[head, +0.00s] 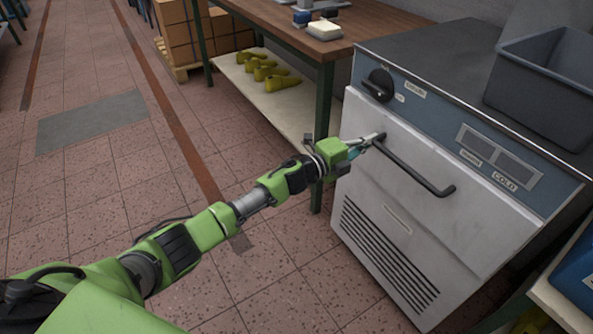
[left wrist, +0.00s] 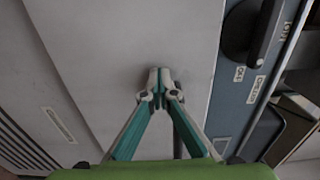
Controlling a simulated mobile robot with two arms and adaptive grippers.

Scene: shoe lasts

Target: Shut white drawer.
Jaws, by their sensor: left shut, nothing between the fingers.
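The white drawer (head: 408,206) is the pale front panel of a machine, below a blue control strip. Its black bar handle (head: 420,172) runs slantwise across the upper part. I cannot tell exactly how far the panel stands out from the body. My left gripper (head: 379,137) is shut and empty, with its tips by the handle's left end. In the left wrist view the closed fingertips (left wrist: 160,78) point at the white panel (left wrist: 130,40), at or very near its surface; the fingers hide most of the handle. My right gripper is not in view.
A black knob (head: 379,85) is on the blue strip. A grey bin (head: 545,85) stands on the machine. A wooden workbench (head: 300,35) with yellow-green shoe lasts (head: 278,82) on its lower shelf is to the left. The tiled floor before the machine is clear.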

